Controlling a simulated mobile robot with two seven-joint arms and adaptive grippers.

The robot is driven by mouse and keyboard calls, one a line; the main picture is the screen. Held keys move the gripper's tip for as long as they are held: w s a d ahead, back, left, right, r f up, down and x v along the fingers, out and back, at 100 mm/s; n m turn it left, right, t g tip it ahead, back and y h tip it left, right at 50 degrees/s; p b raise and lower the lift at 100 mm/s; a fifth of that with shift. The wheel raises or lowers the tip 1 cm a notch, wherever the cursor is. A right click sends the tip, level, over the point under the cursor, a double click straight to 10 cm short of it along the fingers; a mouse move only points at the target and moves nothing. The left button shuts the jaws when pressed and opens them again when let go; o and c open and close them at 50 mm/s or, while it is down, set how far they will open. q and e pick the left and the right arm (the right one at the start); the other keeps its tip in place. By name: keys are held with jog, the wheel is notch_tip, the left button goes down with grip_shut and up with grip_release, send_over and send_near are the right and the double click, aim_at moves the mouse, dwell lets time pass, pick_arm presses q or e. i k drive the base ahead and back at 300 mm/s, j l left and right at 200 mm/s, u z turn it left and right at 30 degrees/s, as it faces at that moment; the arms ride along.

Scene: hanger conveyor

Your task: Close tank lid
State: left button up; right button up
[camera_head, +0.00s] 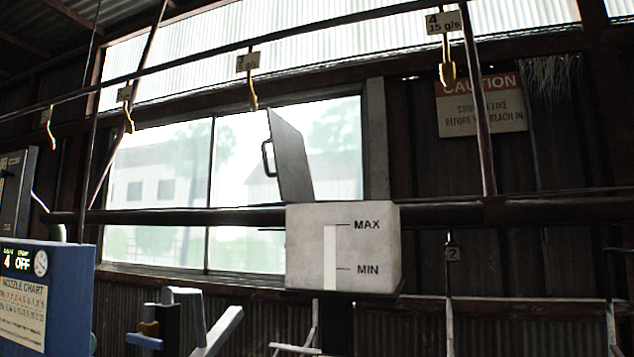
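The tank (376,248) is a pale box at the middle of the view, with MAX and MIN marks and a white level strip on its front. Its lid (291,158) is a grey panel standing open, nearly upright with a slight lean to the left, above the left part of the tank. A dark handle (267,158) sticks out from the lid's left face. The lid's lower edge meets the tank's top; the tank's inside is hidden. Neither of my grippers can be made out in this view.
A rail with yellow hooks (447,73) and tags runs overhead. A dark horizontal pipe (480,212) passes behind the tank. A blue control box (62,290) stands at lower left, and a grey fixture (182,315) with blue and yellow parts is beside it. A caution sign (481,104) hangs right.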

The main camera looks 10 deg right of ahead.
aim_at(295, 180)
jog(key=j+z, duration=0.15)
jog(key=z, duration=0.2)
jog(key=i+j+z, duration=0.1)
jog(key=z, duration=0.25)
jog(key=j+z, duration=0.2)
jog(key=z, duration=0.15)
jog(key=k+j+z, duration=0.1)
jog(key=j+z, duration=0.35)
jog(key=j, duration=1.15)
jog(key=k+j+z, duration=0.1)
jog(key=j, duration=0.45)
jog(key=i+j, duration=0.15)
jog(key=j, duration=0.25)
jog(key=i+j+z, duration=0.1)
jog(key=j, duration=0.25)
jog(key=i+j, duration=0.1)
jog(key=j, duration=0.3)
jog(key=i+z, duration=0.05)
